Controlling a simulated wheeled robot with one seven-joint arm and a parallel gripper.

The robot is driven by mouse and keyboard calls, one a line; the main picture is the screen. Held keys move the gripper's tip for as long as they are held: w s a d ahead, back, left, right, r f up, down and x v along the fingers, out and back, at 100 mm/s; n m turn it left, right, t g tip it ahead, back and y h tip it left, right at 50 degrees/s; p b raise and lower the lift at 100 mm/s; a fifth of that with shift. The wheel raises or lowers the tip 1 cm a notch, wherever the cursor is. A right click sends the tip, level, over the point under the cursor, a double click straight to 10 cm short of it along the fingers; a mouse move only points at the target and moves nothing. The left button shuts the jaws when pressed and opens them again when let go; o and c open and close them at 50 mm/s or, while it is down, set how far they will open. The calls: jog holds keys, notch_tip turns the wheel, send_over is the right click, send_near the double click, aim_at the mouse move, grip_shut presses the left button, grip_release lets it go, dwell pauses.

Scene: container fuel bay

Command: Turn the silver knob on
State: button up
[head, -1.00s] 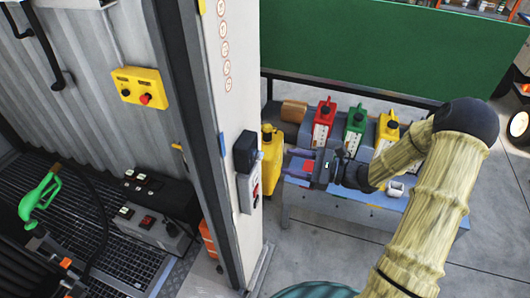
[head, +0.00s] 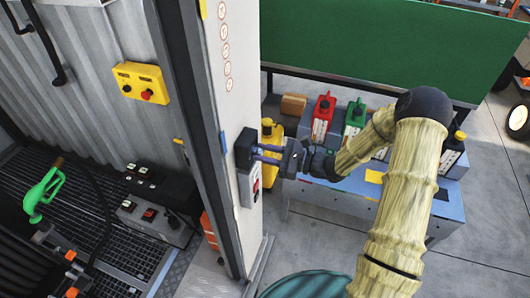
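My gripper (head: 258,152) reaches left to the pillar in the head view. Its two bluish fingers lie one above the other with a narrow gap. Their tips are at the right side of a black box (head: 243,149) on the pillar's face. I cannot make out a silver knob; any knob at the fingertips is hidden, and I cannot tell whether the fingers hold one.
The pillar (head: 228,80) stands left of my gripper. A blue-grey bench (head: 330,205) with red, green and yellow canisters stands behind my arm. A yellow button box (head: 142,82) and a green fuel nozzle (head: 42,192) are inside the container at left.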

jog(key=c, duration=0.3)
jog(key=shift+r+m+p, duration=0.1)
jog(key=shift+m+p, duration=0.2)
jog(key=shift+m, duration=0.2)
jog(key=m+p, duration=0.2)
jog(key=m, duration=0.2)
jog(key=shift+r, duration=0.1)
jog(key=m+p, duration=0.1)
jog(key=m, duration=0.2)
jog(key=shift+w+p, duration=0.1)
jog(key=shift+p, duration=0.25)
jog(key=shift+m+t+p, duration=0.4)
jog(key=shift+m+p, duration=0.45)
jog(key=shift+m, duration=1.25)
jog(key=o, duration=1)
jog(key=shift+f, duration=0.25)
jog(key=shift+d, duration=0.15)
